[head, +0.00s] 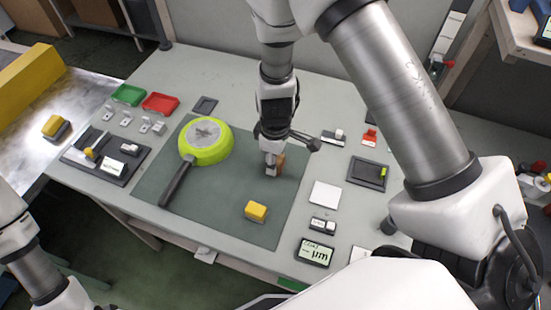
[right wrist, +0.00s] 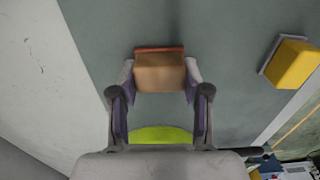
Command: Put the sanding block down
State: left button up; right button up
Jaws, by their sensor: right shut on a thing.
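The sanding block (head: 280,164) is a small brown block, and in the right wrist view its far edge is reddish (right wrist: 160,72). My right gripper (head: 272,166) is shut on it, with one finger on each side of the block (right wrist: 160,88). It holds the block low over the dark green mat (head: 225,218), right of the pan. I cannot tell whether the block touches the mat. My left arm shows at the lower left of the head view, but its gripper is out of the picture.
A lime-green pan (head: 211,150) lies upside down on the mat, its dark handle toward the front. A yellow block (head: 256,210) sits near the mat's front edge. Small gauges and a white square (head: 325,194) stand to the right. Green (head: 128,95) and red (head: 160,103) trays are at the back left.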

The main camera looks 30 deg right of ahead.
jog(key=shift+w+f, duration=0.1)
jog(key=shift+f, duration=0.35)
jog(key=o, duration=1)
notch_tip(320, 180, up, 12)
jog(key=shift+r+b, duration=0.2)
jog(key=shift+b, duration=0.1)
